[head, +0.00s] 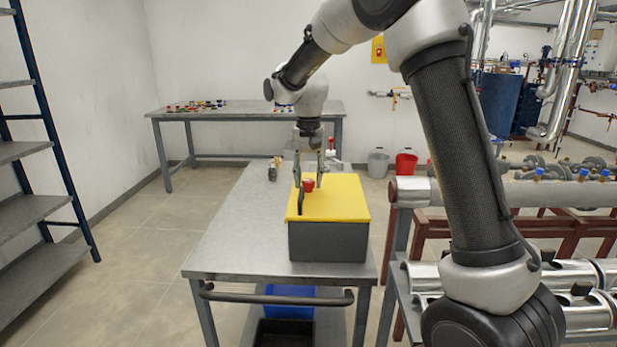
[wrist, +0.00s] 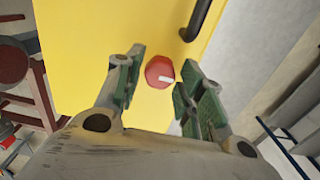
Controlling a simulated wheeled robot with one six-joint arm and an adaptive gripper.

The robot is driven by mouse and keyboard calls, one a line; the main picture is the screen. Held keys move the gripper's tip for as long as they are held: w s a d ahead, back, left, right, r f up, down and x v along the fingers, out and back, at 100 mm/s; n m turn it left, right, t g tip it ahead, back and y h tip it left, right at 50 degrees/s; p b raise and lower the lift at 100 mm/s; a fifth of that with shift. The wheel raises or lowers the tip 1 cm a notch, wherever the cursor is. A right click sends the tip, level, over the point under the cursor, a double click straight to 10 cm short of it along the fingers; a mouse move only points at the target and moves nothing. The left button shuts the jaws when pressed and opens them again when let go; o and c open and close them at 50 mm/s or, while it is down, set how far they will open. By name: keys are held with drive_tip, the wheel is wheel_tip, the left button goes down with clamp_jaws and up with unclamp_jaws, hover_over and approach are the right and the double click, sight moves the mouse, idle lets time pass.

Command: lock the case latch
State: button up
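The case (head: 328,241) is a dark grey box with a yellow lid (head: 342,200), standing on the metal cart. The lid is down on the box. The latch is a red knob (head: 308,185) on the lid; in the wrist view the red knob (wrist: 159,72) shows a white mark on its face. A black handle (head: 300,198) is on the lid beside it. My gripper (head: 308,182) is open above the lid, pointing down. In the wrist view its green-padded fingers (wrist: 157,88) stand on either side of the knob with gaps; I cannot tell any contact.
The cart top (head: 238,225) is clear left of the case. Small brass-coloured fittings (head: 275,168) and a red-handled valve (head: 333,150) stand behind the case. A pipe rack (head: 450,190) stands close on the right. A blue bin (head: 290,302) is on the lower shelf.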

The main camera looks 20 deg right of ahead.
sight(307, 179)
wheel_tip(307, 179, up, 12)
idle(0.6)
drive_tip(key=s+d+f+n+t, duration=0.1)
drive_tip(key=s+d, duration=0.4)
drive_tip(key=s, duration=0.6)
drive_tip(key=s+d+f+n+t, duration=0.1)
drive_tip(key=s+d, duration=0.4)
drive_tip(key=s, duration=0.6)
drive_tip(key=s+d+f+n+t, duration=0.1)
drive_tip(key=s+d, duration=0.4)
drive_tip(key=s, duration=0.6)
drive_tip(key=shift+s+f+n+t, duration=0.3)
drive_tip(key=shift+s+n+t, duration=0.1)
drive_tip(key=shift+t, duration=0.3)
